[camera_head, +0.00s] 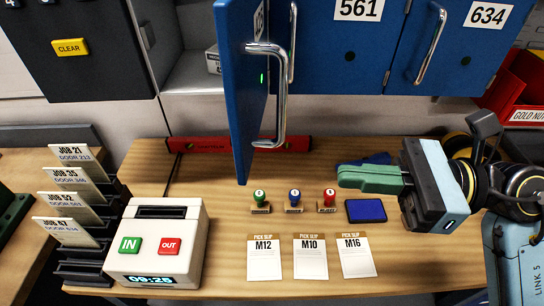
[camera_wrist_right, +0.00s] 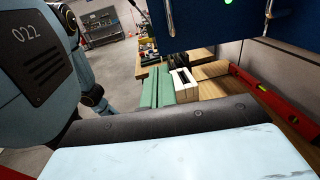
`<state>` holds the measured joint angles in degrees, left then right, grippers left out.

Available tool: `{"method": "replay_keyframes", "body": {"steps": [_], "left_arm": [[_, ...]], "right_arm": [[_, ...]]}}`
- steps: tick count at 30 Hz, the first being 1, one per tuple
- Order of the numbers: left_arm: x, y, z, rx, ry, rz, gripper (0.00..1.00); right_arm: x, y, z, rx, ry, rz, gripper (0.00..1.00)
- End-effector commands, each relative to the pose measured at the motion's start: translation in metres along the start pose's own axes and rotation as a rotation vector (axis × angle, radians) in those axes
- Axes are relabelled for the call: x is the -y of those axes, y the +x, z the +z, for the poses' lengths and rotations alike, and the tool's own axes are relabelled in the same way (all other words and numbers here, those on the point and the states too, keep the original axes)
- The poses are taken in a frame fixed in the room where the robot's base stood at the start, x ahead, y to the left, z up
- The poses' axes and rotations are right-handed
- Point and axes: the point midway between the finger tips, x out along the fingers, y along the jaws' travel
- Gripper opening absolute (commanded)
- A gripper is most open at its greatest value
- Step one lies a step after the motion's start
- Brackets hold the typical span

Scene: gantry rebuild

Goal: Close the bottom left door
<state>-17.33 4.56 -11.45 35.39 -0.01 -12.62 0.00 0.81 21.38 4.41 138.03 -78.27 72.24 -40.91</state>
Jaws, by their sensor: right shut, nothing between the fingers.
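The open blue door (camera_head: 240,85) swings out from the cabinet towards me, left of the 561 door, in the head view. Its silver bar handle (camera_head: 281,100) and a green light are on the face turned right. An open compartment (camera_head: 195,75) shows to its left. My right gripper (camera_head: 342,178), with green fingers, is shut and empty. It is over the table, right of the door and apart from it, pointing left. Its fingers also show in the right wrist view (camera_wrist_right: 158,85); blue panels with handles are above them there. My left gripper is not in view.
The 561 door (camera_head: 345,45) and 634 door (camera_head: 450,50) are shut. Stamps (camera_head: 294,198), a blue pad (camera_head: 366,210), pick slips (camera_head: 310,256) and a time clock (camera_head: 160,240) stand on the table. A red level (camera_head: 215,145) lies behind; a red bin (camera_head: 520,90) is at right.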

Motion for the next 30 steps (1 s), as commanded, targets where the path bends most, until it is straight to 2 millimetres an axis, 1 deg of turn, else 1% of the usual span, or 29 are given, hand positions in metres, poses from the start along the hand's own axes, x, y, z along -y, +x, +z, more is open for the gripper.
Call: {"method": "replay_keyframes", "body": {"steps": [1,9,12,15,18,21,30], "left_arm": [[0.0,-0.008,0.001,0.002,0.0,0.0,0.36],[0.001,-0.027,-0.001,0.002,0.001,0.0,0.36],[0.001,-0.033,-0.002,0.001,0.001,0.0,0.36],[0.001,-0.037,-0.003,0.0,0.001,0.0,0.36],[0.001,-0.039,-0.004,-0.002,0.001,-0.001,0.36],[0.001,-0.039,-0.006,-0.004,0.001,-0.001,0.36],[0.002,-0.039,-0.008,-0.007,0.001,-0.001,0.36]], "right_arm": [[0.0,0.012,0.005,0.007,0.002,0.003,0.0],[0.0,0.07,0.005,0.008,0.003,0.002,0.0],[0.0,0.086,0.005,0.008,0.005,0.001,0.0],[0.0,0.098,0.003,0.006,0.005,0.0,0.0],[0.0,0.106,0.002,0.005,0.005,0.001,0.0],[0.0,0.109,0.001,0.004,0.004,0.0,0.0],[0.0,0.11,0.001,0.003,0.004,0.0,0.0]]}}
